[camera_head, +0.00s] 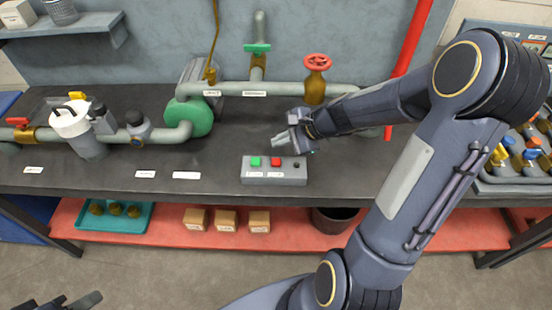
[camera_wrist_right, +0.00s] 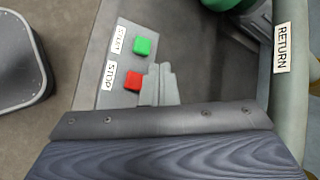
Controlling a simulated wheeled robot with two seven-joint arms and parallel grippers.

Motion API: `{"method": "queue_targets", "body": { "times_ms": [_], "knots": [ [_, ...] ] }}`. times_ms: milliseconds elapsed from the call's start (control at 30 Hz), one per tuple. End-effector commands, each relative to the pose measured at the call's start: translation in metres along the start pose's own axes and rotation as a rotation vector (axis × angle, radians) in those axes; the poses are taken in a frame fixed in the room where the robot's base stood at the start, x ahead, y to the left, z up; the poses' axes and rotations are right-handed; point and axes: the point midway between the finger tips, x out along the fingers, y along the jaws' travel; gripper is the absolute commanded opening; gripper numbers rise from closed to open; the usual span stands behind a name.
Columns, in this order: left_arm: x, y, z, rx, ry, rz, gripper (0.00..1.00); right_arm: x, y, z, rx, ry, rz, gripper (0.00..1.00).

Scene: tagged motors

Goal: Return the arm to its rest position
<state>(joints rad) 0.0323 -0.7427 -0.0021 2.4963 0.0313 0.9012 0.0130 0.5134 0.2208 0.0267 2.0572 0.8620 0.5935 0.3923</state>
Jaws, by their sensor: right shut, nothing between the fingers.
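My right arm (camera_head: 400,190) reaches over the bench from the right in the head view. Its gripper (camera_head: 281,141) is shut and empty, just behind and above the grey control box (camera_head: 273,180). The box has a green button (camera_head: 256,161) and a red button (camera_head: 276,161). In the right wrist view the closed fingers (camera_wrist_right: 160,84) show beside the red button (camera_wrist_right: 133,81), labelled STOP; I cannot tell their height above it. The green button (camera_wrist_right: 142,46) is labelled START. My left gripper (camera_head: 70,302) shows only partly at the bottom left edge.
Pipes with a green pump (camera_head: 189,117) and a red-wheeled valve (camera_head: 317,64) run behind the gripper. A red vertical pipe (camera_head: 408,50) stands near the right forearm. A grey tray (camera_head: 500,183) of valves is at the right. The bench front (camera_head: 120,187) is mostly clear.

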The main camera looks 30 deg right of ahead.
Motion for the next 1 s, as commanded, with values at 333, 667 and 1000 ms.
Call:
{"method": "queue_targets", "body": {
  "times_ms": [333, 667, 1000],
  "knots": [
    [0.0, 0.0, 0.0, 0.0, 0.0, 0.0, 0.36, 0.0, 0.0, 0.0, 0.0, 0.0, 0.0, 0.0],
    [0.0, 0.0, 0.0, 0.0, 0.0, 0.0, 0.36, -0.005, 0.001, 0.008, -0.042, -0.003, 0.003, 0.0],
    [0.0, 0.0, 0.0, 0.0, 0.0, 0.0, 0.36, -0.09, 0.068, 0.118, -0.87, -0.02, 0.104, 0.0]
  ]
}}
